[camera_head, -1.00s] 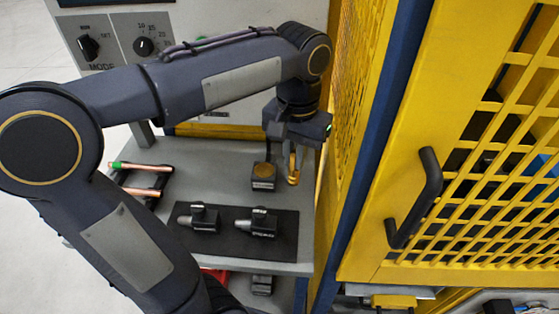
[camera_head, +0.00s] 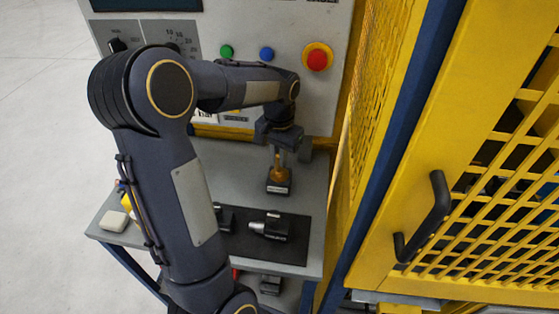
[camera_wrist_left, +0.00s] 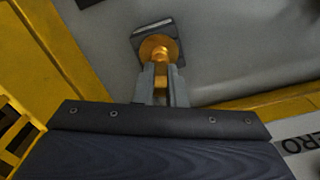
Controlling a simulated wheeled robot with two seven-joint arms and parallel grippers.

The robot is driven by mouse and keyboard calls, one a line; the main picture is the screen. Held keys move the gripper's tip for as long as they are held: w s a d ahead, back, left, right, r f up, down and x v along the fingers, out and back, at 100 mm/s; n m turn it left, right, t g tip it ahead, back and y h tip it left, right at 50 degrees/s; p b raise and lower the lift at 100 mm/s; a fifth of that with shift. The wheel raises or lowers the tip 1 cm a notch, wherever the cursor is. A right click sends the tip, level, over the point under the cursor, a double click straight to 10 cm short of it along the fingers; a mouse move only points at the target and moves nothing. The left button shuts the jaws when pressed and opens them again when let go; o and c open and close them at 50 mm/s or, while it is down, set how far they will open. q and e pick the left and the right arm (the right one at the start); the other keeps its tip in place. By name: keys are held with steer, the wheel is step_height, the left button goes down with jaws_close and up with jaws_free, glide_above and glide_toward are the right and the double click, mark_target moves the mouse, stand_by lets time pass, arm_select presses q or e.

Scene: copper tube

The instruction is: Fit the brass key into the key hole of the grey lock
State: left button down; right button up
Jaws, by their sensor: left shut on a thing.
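The grey lock (camera_head: 278,188) is a small dark block standing on the grey bench, behind the black mat. My left gripper (camera_head: 279,162) points down right above it, shut on the brass key (camera_head: 279,174). The key is upright over the lock's top and looks in line with it. In the left wrist view the brass key (camera_wrist_left: 158,48) shows between and beyond the fingertips (camera_wrist_left: 161,80), in front of the lock (camera_wrist_left: 176,30). The key hole is hidden by the key, so I cannot tell how deep the key sits. My right gripper is not in view.
A black mat (camera_head: 255,245) with dark and silver fittings lies in front of the lock. A panel with a red stop button (camera_head: 317,58) rises behind. A yellow mesh cage (camera_head: 380,120) stands close on the right. A white block (camera_head: 113,221) lies at the bench's left.

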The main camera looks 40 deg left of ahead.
arm_select(q)
steer(key=shift+f, duration=1.25)
steer(key=shift+f, duration=0.1)
steer(key=c, duration=1.5)
jaws_free()
steer(key=shift+d, duration=0.1)
step_height(320, 180, up, 12)
steer(key=shift+r, duration=0.1)
steer(key=shift+s+d+r, duration=0.15)
steer(key=shift+s, duration=0.15)
steer(key=s+d+f+t+h, duration=0.2)
steer(key=s+d, duration=0.5)
steer(key=s, duration=0.2)
steer(key=s+d+f+t+h, duration=0.1)
steer(key=s+d+f+t, duration=0.2)
steer(key=s+d, duration=0.4)
steer(key=shift+s+d+f+t+h, duration=0.2)
steer(key=shift+s+d+t+h, duration=0.15)
steer(key=shift+s, duration=0.7)
